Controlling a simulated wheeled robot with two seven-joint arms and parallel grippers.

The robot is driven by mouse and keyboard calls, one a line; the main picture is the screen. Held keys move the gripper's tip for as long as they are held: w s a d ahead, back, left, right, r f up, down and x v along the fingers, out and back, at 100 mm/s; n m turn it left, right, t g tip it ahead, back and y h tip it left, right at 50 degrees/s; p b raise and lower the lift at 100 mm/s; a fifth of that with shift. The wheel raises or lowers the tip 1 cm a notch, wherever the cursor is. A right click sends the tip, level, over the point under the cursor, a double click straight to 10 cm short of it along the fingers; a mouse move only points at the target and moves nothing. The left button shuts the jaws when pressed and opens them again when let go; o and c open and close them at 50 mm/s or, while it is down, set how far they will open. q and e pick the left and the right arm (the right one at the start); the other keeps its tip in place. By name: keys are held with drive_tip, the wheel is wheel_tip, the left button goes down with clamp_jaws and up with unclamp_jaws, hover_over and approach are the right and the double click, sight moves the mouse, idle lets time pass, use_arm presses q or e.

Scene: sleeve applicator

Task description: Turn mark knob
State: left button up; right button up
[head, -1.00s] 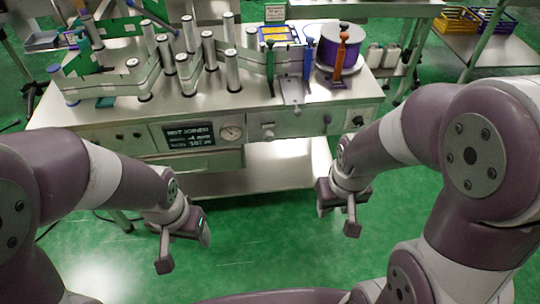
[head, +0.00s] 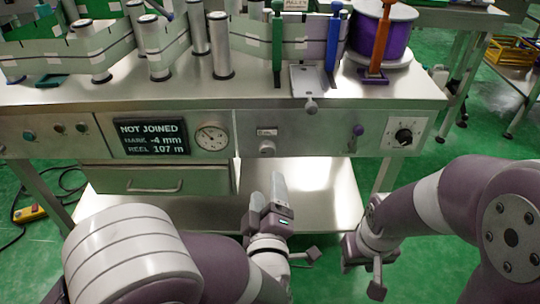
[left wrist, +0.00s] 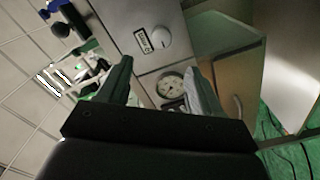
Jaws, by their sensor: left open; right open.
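A grey knob (head: 267,147) sits on the front panel below a small label plate, right of the round gauge. In the left wrist view the knob (left wrist: 161,37) shows pale and round beside its label, whose text I cannot read surely. The display (head: 152,137) reads NOT JOINED, MARK -4 mm, REEL 107 m. My left gripper (head: 268,197) is open and empty, below and in front of the knob, apart from it. In the left wrist view the fingers (left wrist: 158,75) are spread, with the knob beyond them. My right gripper (head: 362,270) is open and empty, lower right.
The gauge (head: 212,138), a black dial (head: 403,136) and a purple knob (head: 357,130) share the panel. A drawer (head: 160,180) and lower shelf (head: 320,200) lie below. Green (head: 277,45), blue (head: 333,45) and orange (head: 380,45) levers stand on the bench top.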

sight(267, 152)
use_arm(q)
drive_tip(key=w+b, duration=0.1)
drive_tip(key=w, duration=0.4)
drive_tip(key=w+b, duration=0.2)
drive_tip(key=w, duration=0.3)
drive_tip(key=shift+w+f, duration=0.2)
drive_tip(key=shift+w, duration=0.2)
drive_tip(key=shift+w+r, duration=0.1)
drive_tip(key=shift+w, duration=0.15)
drive_tip(key=c, duration=1.1)
drive_tip(key=shift+o, duration=0.2)
